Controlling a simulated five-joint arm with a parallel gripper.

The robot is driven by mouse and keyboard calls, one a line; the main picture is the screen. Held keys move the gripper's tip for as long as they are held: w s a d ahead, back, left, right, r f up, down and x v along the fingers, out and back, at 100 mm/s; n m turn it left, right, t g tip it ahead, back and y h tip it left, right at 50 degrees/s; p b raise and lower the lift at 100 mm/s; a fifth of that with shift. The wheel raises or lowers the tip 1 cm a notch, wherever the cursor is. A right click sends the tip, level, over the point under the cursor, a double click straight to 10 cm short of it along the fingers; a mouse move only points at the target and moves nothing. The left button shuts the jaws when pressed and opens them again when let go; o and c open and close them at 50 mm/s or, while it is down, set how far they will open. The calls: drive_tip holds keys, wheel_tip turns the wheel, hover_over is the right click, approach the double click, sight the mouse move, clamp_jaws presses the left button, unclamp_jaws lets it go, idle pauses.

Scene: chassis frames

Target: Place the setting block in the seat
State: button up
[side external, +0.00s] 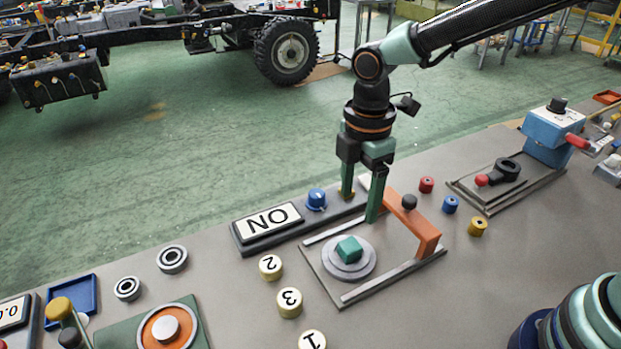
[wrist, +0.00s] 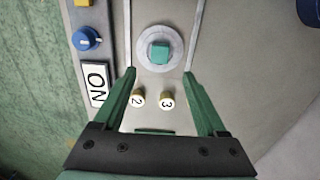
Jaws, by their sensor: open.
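A small teal block (side external: 350,249), taken to be the setting block, rests at the middle of a round grey stepped disc (side external: 341,271), which looks like the seat. The wrist view shows the block (wrist: 160,51) near the centre of the disc (wrist: 146,65). How deep the block sits I cannot tell. My gripper (side external: 360,208) is open and empty, with its green fingers pointing down, above and behind the disc in the side view. In the wrist view its fingertips (wrist: 159,72) are spread wide on either side of the disc, and the block lies between and just beyond them.
The disc stands on a plate with grey rails (side external: 380,282). An orange bridge with a black knob (side external: 410,215) stands to its right. An ON panel (side external: 268,221) with a blue knob (side external: 316,199) lies behind. Numbered yellow buttons (side external: 289,302) are at left; small coloured cylinders (side external: 451,204) at right.

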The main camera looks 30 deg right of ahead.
drive_tip(key=s+d+r+m+t, duration=0.2)
drive_tip(key=d+r+m, duration=0.3)
drive_tip(key=d+m, duration=0.3)
drive_tip(key=s+d+r+m+t, duration=0.3)
drive_tip(key=s+d+r+m, duration=0.1)
drive_tip(key=d+m, duration=0.5)
drive_tip(key=shift+s+d+r+m+t, duration=0.3)
drive_tip(key=shift+r+m, duration=0.2)
drive_tip(key=shift+r, duration=0.1)
